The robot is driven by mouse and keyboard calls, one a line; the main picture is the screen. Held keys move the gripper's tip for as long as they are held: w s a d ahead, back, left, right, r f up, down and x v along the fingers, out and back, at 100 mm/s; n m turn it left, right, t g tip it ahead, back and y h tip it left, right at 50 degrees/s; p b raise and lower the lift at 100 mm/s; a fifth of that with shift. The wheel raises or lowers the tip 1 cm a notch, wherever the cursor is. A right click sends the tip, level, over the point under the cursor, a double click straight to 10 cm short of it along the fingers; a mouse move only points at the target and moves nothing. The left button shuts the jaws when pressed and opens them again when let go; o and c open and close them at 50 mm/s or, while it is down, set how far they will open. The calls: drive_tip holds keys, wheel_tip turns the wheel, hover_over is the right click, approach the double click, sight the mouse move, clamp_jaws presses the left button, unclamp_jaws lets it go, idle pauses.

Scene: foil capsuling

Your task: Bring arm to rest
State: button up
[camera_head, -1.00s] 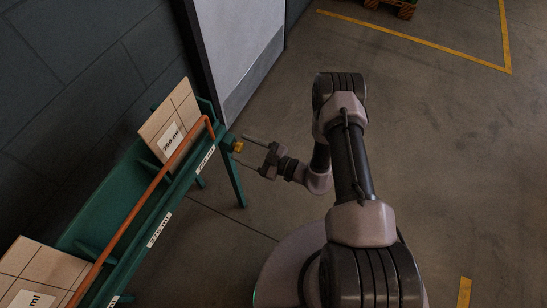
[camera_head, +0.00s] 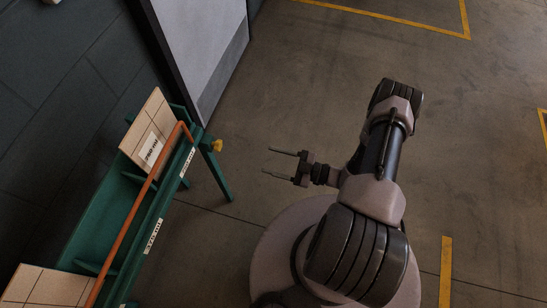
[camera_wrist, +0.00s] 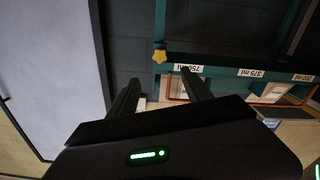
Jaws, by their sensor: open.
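My gripper (camera_head: 269,162) is open, with nothing between its two thin fingers. In the head view it points left toward the green rack, with a clear gap between the fingertips and the rack's end. In the wrist view the open fingers (camera_wrist: 162,90) point toward the rack. My arm is folded back above my round base, its upper links leaning to the upper right.
The green rack (camera_head: 121,200) at left holds boxes, one a 750 ml carton (camera_head: 152,128), behind an orange rail (camera_head: 137,205). A yellow knob (camera_head: 218,146) sits on its end. A grey door (camera_head: 200,50) stands behind. Floor at right is clear, with yellow lines.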

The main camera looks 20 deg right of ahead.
wheel_tip(320, 180, up, 17)
drive_tip(key=w+a+n+g, duration=0.25)
drive_tip(key=n+g, duration=0.65)
drive_tip(key=n, duration=1)
drive_tip(key=s+a+r+n+t+h, duration=0.1)
drive_tip(key=s+r+n+t+h, duration=0.1)
drive_tip(key=s+r+n+h, duration=0.4)
drive_tip(key=s+a+r+n+t+h, duration=0.1)
drive_tip(key=s+r+n+h, duration=0.5)
drive_tip(key=r+n, duration=1.1)
drive_tip(key=s+n, duration=0.1)
drive_tip(key=n, duration=1.1)
drive_tip(key=shift+s+a+r+t, duration=0.15)
drive_tip(key=shift+s+a+t, duration=0.2)
drive_tip(key=shift+a+t, duration=0.05)
